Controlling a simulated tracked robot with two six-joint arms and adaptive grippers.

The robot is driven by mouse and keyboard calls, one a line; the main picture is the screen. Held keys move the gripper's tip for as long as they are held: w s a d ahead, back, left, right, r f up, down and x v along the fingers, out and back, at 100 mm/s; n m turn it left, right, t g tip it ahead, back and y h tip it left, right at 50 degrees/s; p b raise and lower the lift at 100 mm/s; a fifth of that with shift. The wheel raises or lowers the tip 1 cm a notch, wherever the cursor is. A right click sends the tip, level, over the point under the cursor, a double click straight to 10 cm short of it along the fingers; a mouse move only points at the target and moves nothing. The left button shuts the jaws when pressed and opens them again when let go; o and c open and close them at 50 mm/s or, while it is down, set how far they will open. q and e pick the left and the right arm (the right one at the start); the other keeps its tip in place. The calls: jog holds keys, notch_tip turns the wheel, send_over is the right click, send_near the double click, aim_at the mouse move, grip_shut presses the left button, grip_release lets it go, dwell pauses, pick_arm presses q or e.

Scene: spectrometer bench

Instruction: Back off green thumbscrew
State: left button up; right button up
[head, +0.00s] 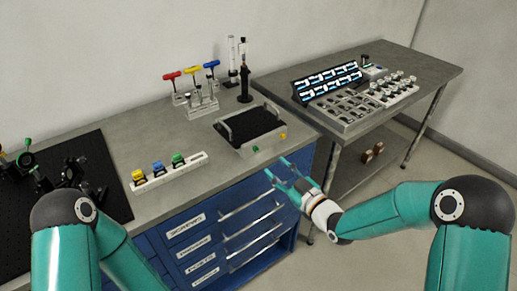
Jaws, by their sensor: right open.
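A grey box (240,146) with a black top and two handles sits at the bench's front right. A small green knob (255,150) and a yellow-orange knob (283,136) show on its front side. Green knobs (27,143) also show on the black optical mounts at the far left; I cannot tell which one is the thumbscrew. My right gripper (276,168) is open and empty, in front of the bench edge, a little below and right of the box's green knob, apart from it. My left arm shows at lower left, but its gripper is out of view.
A white rack (170,171) holds yellow, blue and green pieces. Behind stand T-handle drivers (200,100) in a holder. A side table (440,72) carries a sample tray (350,118). Blue drawers (205,240) lie below the bench edge. Bare bench lies between rack and box.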

aim_at(256, 151)
jog(key=p+x, duration=0.2)
jog(key=x, duration=0.6)
jog(key=shift+w+a, duration=0.25)
jog(key=shift+w, duration=0.05)
jog(key=shift+c, duration=0.3)
grip_shut()
jog(key=shift+a, duration=0.1)
